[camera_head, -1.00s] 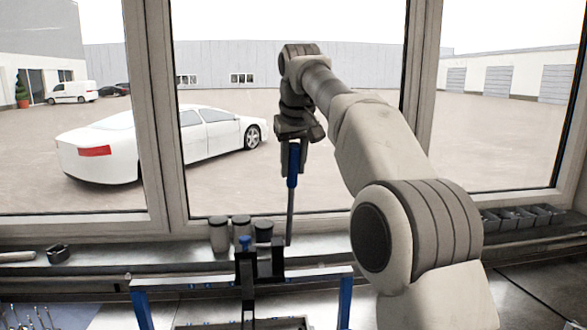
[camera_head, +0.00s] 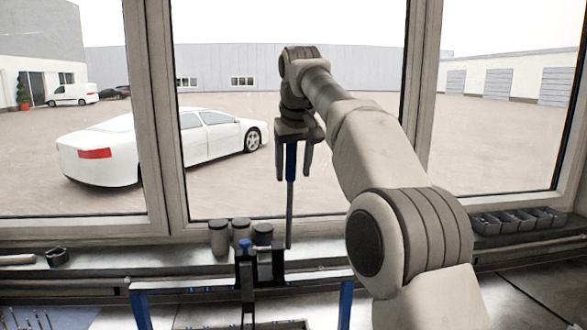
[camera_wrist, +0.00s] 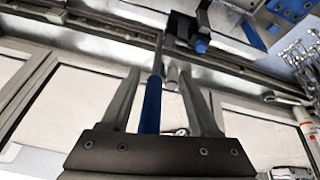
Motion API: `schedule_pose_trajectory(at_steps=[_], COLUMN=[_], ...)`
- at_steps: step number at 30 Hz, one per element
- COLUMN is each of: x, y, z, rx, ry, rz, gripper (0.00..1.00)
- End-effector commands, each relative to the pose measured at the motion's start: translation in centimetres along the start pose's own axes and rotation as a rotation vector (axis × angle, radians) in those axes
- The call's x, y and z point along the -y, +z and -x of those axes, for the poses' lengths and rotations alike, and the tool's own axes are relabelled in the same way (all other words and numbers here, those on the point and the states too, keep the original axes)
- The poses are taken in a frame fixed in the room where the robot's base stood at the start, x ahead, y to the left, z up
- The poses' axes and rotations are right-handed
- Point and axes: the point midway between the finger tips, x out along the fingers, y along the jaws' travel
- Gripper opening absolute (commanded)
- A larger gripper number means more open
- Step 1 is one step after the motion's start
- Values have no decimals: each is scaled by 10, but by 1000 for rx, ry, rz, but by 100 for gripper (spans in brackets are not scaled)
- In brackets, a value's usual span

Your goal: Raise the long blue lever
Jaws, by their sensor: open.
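The long blue lever (camera_head: 291,164) stands upright, with a blue grip on top and a thin grey shaft running down towards the bench. My gripper (camera_head: 293,176) points down over its top, with the blue grip between the two spread fingers. In the wrist view the blue grip (camera_wrist: 151,105) lies between the open fingers, with visible gaps on both sides.
A blue frame (camera_head: 200,285) with a dark upright bracket and blue knob (camera_head: 245,245) stands in front. Several grey canisters (camera_head: 240,232) stand on the sill at left of the lever. Small bins (camera_head: 515,220) sit at right. The window is behind.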

Motion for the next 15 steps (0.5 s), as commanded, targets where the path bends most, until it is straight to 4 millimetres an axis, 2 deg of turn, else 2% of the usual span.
schedule_pose_trajectory(at_steps=[7, 15], x=[0, 0], y=[-1, -2], z=[6, 31], rx=[-3, -4], ry=[-1, -1], rz=[0, -1], gripper=[62, 62])
